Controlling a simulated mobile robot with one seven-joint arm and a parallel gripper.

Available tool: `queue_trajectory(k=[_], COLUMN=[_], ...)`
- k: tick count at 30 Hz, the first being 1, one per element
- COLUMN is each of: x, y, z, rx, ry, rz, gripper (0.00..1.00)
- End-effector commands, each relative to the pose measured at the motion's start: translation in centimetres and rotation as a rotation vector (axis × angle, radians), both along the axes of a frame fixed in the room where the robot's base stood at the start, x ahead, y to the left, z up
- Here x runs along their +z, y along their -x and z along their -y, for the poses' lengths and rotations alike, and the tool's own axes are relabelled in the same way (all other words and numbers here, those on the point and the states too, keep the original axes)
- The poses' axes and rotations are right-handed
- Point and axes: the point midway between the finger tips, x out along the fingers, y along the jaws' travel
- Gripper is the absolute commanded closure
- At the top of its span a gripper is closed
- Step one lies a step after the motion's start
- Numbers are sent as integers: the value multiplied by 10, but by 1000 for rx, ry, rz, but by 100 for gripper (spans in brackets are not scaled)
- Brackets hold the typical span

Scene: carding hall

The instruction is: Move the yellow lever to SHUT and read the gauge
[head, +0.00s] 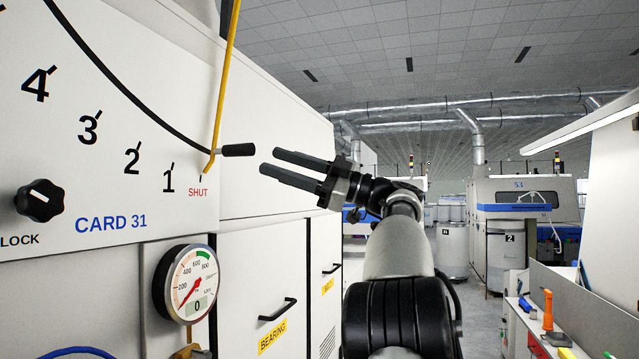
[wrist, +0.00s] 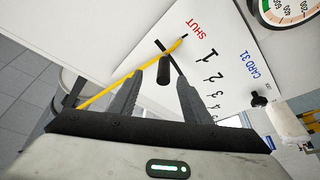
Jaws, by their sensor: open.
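The yellow lever (head: 224,90) runs down the white machine panel. Its bent tip is at the SHUT mark (head: 198,192), past the 1 on the scale. Its black grip (head: 239,150) sticks out to the right. My gripper (head: 270,161) is open and empty, just right of the grip and apart from it. In the wrist view the grip (wrist: 164,70) appears between my two fingers, and the lever tip lies by SHUT. The round gauge (head: 190,284) is below the scale. Its red needle points to the low end, below 200, and its small display shows 0.
A black knob (head: 39,201) is on the panel at left. Cabinet doors with black handles (head: 278,309) are below my gripper. A bench with tools, including an orange-handled one (head: 548,310), stands at lower right. Other machines (head: 525,205) are farther back, beyond open floor.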

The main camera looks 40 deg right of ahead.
Motion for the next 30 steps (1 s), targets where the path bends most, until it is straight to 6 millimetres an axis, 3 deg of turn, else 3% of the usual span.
queue_trajectory(k=[6,12,30], x=[-18,-27,-29], y=[33,51,57], z=[39,60,66], rx=[-4,-3,0], ry=[0,-2,-1], rz=[0,-1,-1], gripper=[56,56,56])
